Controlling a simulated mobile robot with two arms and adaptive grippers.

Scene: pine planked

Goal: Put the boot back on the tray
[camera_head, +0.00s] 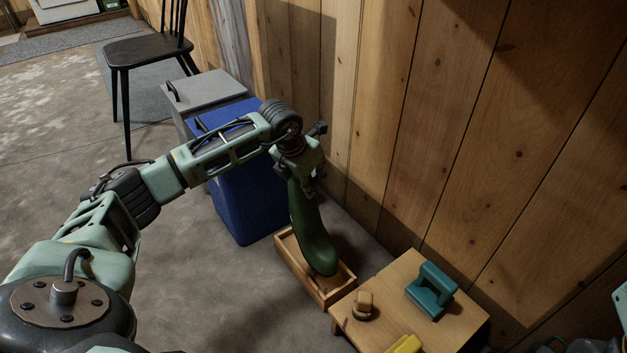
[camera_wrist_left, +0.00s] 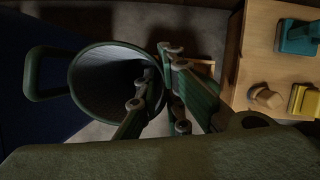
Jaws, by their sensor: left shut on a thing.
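The dark green boot (camera_head: 313,235) hangs roughly upright below my left gripper (camera_head: 303,178), with its foot over the wooden tray (camera_head: 290,262). In the head view the foot overlaps the tray's inside; I cannot tell whether it touches the bottom. My left gripper is shut on the boot's upper rim. In the left wrist view, the boot's round opening (camera_wrist_left: 105,75) and a pull loop show, with the gripper's fingers (camera_wrist_left: 165,98) at the rim's right side. Most of the tray is hidden in that view. My right gripper is not in view.
A low wooden table (camera_head: 393,283) stands right beside the tray, with a teal object (camera_head: 432,290), a brush-like wooden piece (camera_head: 363,306) and a yellow object (camera_head: 405,344). A blue bin (camera_head: 248,205) stands behind on the left. The plank wall (camera_head: 400,120) is close behind.

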